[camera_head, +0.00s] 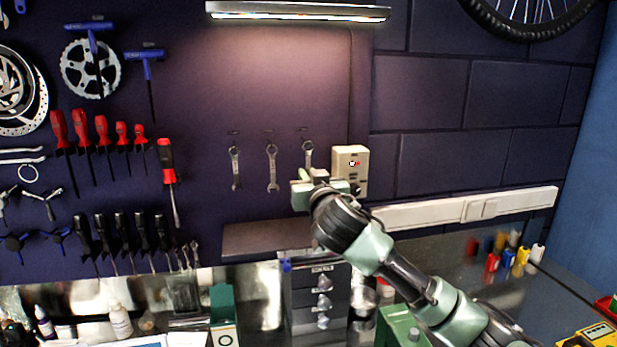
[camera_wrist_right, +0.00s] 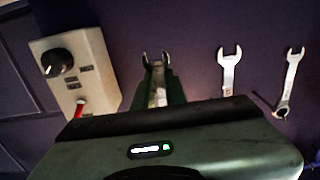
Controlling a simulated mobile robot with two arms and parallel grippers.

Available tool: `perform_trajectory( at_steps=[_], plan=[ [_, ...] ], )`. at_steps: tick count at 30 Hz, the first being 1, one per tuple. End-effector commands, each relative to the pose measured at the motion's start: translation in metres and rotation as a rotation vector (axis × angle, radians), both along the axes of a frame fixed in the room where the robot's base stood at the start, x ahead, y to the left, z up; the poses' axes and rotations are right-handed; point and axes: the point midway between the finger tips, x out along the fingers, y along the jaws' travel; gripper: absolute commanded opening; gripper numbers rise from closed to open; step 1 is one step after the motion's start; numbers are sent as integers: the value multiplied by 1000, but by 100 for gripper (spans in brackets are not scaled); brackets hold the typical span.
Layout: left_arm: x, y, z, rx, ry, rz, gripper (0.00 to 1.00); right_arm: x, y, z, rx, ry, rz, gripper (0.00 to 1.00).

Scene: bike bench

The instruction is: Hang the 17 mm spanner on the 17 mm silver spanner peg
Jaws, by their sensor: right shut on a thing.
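My right gripper (camera_head: 307,186) is up at the dark pegboard wall, shut on a silver spanner (camera_head: 308,152). The upper end of this spanner shows above the gripper, close under a small label at the right end of the spanner row. The right wrist view shows the held spanner's open jaw (camera_wrist_right: 157,62) sticking out between the fingers. The fingers hide its middle, and I cannot tell whether its upper end is on a peg. I cannot read the sizes. My left gripper is not in view.
Two silver spanners, one in the middle (camera_head: 272,168) and one at left (camera_head: 235,168), hang beside the held one. A cream switch box (camera_head: 350,163) with a knob is close at right. Below are a shelf (camera_head: 262,238) and a grey drawer unit (camera_head: 318,297).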

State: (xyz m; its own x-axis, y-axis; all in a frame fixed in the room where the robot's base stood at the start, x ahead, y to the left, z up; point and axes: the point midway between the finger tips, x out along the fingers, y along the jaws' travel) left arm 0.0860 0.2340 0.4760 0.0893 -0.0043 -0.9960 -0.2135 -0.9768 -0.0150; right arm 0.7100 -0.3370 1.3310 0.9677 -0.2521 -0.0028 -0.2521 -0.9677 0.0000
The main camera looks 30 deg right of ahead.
Motion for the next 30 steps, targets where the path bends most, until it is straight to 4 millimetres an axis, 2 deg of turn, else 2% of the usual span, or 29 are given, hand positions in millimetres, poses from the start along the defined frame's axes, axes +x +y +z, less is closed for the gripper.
perform_trajectory(
  at_steps=[2, 3, 6, 17, 30],
  plan=[
    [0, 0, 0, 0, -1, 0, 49, 0, 0, 0, 0, -1, 0, 0],
    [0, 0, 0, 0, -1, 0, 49, 0, 0, 0, 0, -1, 0, 14],
    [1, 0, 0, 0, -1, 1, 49, 0, 0, 0, 0, -1, 0, 37],
    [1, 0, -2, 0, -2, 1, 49, -3, 1, -1, 0, 0, 1, 37],
    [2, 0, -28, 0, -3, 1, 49, -67, 18, -2, 0, -2, 1, 37]
  ],
)
